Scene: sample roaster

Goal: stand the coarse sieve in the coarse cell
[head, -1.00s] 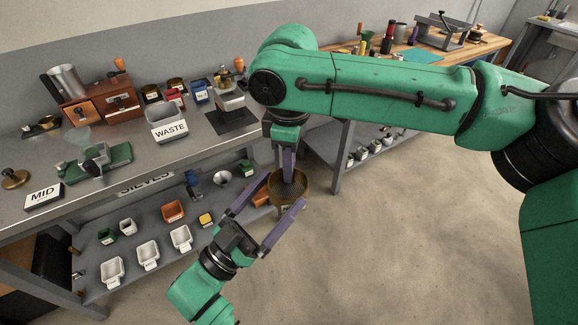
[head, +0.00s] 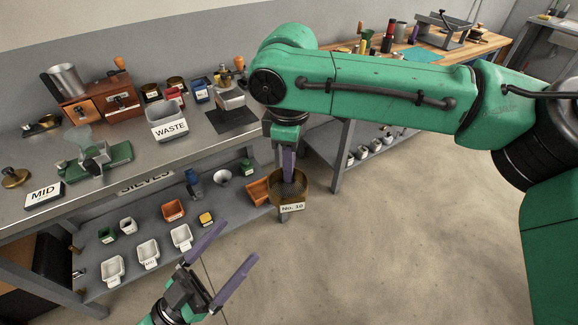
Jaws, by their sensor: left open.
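A round brass sieve (head: 275,194) with dark mesh and a white label, which seems to read "No. 16", hangs in the air in front of the lower shelf. My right gripper (head: 288,176) comes down from above with a purple finger at the sieve's rim and appears shut on it; its other finger is hidden. My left gripper (head: 240,240) is open and empty, below and left of the sieve and apart from it. I cannot make out which spot is the coarse cell. A "SIEVES" sign (head: 146,182) is on the bench's front edge.
The lower shelf (head: 150,222) holds several white trays and small coloured bins; an orange-brown tray (head: 259,191) is just left of the sieve. The bench top carries a WASTE bin (head: 168,124), a MID sign (head: 44,195) and a green device (head: 104,163). Open floor lies to the right.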

